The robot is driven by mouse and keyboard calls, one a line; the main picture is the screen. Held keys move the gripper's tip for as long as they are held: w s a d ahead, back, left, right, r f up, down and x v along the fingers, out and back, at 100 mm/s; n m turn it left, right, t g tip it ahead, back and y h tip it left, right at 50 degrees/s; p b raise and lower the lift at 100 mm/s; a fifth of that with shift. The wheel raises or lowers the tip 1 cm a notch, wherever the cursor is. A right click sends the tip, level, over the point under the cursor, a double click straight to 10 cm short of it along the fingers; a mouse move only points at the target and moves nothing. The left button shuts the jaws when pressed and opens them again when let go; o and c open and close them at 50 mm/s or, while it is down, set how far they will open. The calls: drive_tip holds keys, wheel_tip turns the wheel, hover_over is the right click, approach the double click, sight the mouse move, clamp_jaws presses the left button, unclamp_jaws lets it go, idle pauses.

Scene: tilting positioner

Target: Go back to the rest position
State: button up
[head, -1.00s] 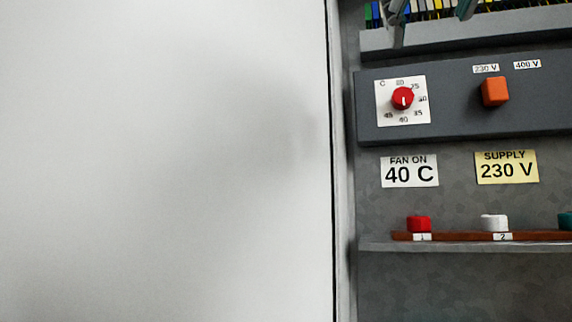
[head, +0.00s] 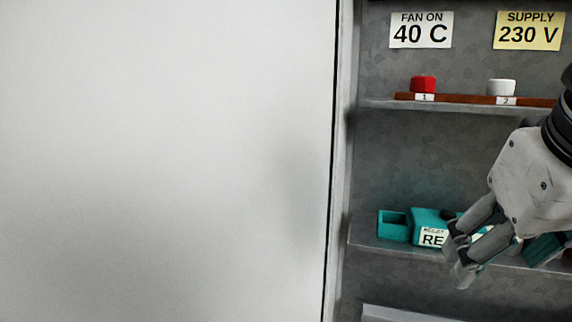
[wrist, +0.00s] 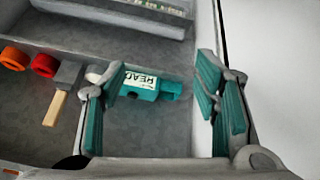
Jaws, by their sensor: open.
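My gripper (head: 460,255) is at the right of the head view, in front of the lower shelf, with its fingers pointing down and left. In the wrist view my gripper (wrist: 158,98) shows its two teal-padded fingers spread wide, with nothing held between them. A teal box (head: 428,222) with a white label, partly legible as "RE", sits on the lower shelf; my fingers hide part of it. In the wrist view the teal box (wrist: 141,86) appears between the fingers, with gaps on both sides.
A large pale panel (head: 160,160) fills the left. The upper shelf (head: 385,105) carries a red knob (head: 423,84) and a white knob (head: 501,87). Labels reading 40 C (head: 421,30) and 230 V (head: 528,31) are above. A wooden-handled tool (wrist: 55,108) shows in the wrist view.

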drive_tip(key=s+a+f+n+g+y, duration=0.1)
drive_tip(key=s+f+g, duration=0.2)
drive_tip(key=s+f, duration=0.4)
drive_tip(key=s+a+f+g+y, duration=0.1)
drive_tip(key=s+f+g, duration=0.3)
drive_tip(key=f, duration=0.5)
wheel_tip(320, 180, up, 30)
drive_tip(key=t+p, duration=0.5)
drive_tip(key=p, duration=2.3)
drive_tip(key=shift+s+d, duration=0.15)
drive_tip(key=shift+d, duration=0.3)
